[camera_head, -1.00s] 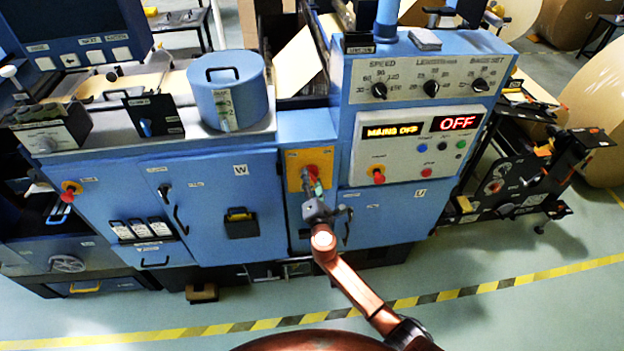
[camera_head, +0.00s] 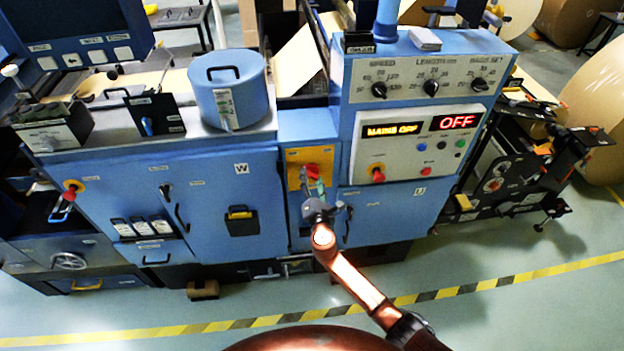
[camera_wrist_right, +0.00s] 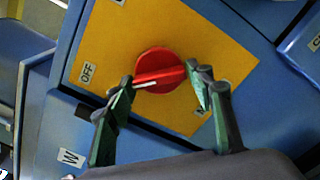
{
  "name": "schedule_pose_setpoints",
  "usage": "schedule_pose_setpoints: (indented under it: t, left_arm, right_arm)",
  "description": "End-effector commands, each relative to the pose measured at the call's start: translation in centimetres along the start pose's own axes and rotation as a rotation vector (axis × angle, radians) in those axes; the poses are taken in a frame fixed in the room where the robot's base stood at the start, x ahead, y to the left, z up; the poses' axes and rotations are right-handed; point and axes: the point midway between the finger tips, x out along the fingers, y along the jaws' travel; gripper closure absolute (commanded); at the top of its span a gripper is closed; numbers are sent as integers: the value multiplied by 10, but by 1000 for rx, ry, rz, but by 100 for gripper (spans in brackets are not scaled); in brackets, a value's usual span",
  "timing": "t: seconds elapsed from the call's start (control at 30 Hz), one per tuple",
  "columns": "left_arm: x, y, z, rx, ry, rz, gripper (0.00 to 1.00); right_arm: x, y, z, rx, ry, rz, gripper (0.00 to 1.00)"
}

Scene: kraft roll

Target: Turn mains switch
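The mains switch is a red rotary knob (camera_wrist_right: 160,70) on a yellow plate, and it also shows in the head view (camera_head: 312,170). Its raised bar lies nearly level in the wrist view, with one end toward the OFF label (camera_wrist_right: 87,73). My right gripper (camera_wrist_right: 160,80) has its green-grey fingers apart, one on each side of the knob, near the bar's ends. Whether the fingertips touch the bar is unclear. The right gripper (camera_head: 314,190) partly covers the plate in the head view. The amber display (camera_head: 392,130) reads MAINS OFF. My left gripper is not in view.
The blue machine cabinet (camera_head: 215,190) fills the middle. Another red knob (camera_head: 377,174) sits on the white control panel right of the mains switch. Clear floor with a yellow-black stripe (camera_head: 500,282) lies in front.

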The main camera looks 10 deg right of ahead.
Motion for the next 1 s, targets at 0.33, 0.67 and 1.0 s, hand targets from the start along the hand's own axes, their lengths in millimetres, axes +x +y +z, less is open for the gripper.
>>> schedule_pose_setpoints:
  t: [0.33,0.67,1.0]
  left_arm:
    - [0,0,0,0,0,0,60]
    - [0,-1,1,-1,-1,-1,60]
    - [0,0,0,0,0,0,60]
  right_arm:
    - [0,0,1,3,-2,0,36]
    - [-22,-1,0,6,0,-1,36]
    - [-91,-1,0,6,-1,-1,36]
